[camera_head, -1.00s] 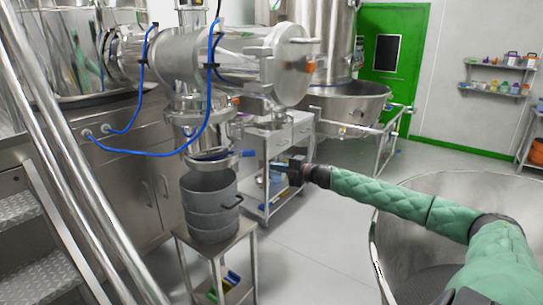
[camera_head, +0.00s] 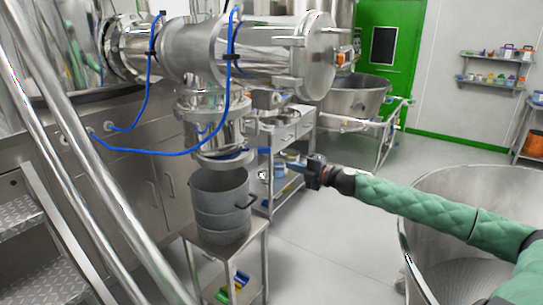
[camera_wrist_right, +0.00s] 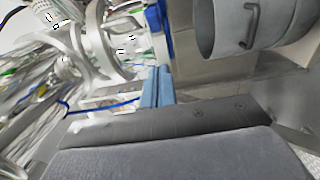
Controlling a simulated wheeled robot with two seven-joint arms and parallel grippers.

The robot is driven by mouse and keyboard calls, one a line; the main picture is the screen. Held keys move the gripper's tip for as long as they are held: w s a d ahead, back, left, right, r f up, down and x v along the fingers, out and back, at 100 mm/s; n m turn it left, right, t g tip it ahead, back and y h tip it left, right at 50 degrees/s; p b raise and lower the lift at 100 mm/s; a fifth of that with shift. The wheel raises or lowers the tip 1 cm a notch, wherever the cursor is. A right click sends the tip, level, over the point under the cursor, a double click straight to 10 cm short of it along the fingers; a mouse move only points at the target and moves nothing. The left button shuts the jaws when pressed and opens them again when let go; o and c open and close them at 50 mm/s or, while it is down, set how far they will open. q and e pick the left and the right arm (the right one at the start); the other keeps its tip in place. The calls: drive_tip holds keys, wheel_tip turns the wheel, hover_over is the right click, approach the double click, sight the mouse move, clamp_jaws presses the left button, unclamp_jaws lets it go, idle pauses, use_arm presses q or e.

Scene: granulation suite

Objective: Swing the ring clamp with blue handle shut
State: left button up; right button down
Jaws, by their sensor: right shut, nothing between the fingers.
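The ring clamp (camera_head: 222,160) sits around the lower end of the vertical steel pipe, above the grey bucket (camera_head: 220,205). Its blue handle (camera_head: 245,152) is on the right side of the ring; it also shows at the top of the right wrist view (camera_wrist_right: 157,18). I cannot tell how far the ring is closed. My right gripper (camera_head: 293,167) is right of the clamp, apart from it in the head view, shut and empty. Its pale blue fingertips (camera_wrist_right: 157,88) show together in the right wrist view, below the handle. My left gripper is not in view.
The bucket stands on a small steel stand (camera_head: 240,250) under the pipe. Blue hoses (camera_head: 180,152) hang at the left of the pipe. A steel cart (camera_head: 290,140) is behind my gripper. A large steel bowl (camera_head: 430,235) is at the lower right. Metal railings cross the left.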

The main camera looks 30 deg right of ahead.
drive_tip(key=shift+w, duration=1.05)
drive_tip(key=p, duration=0.5)
approach(262, 153)
drive_tip(key=x, duration=0.5)
drive_tip(key=shift+a+r, duration=0.2)
drive_tip(key=shift+a, duration=0.1)
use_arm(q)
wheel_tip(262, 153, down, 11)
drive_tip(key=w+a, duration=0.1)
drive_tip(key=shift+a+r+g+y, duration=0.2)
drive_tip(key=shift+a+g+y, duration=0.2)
use_arm(e)
drive_tip(key=shift+w+d+f, duration=0.1)
drive_tip(key=shift+w+d, duration=0.05)
drive_tip(key=shift+w, duration=0.2)
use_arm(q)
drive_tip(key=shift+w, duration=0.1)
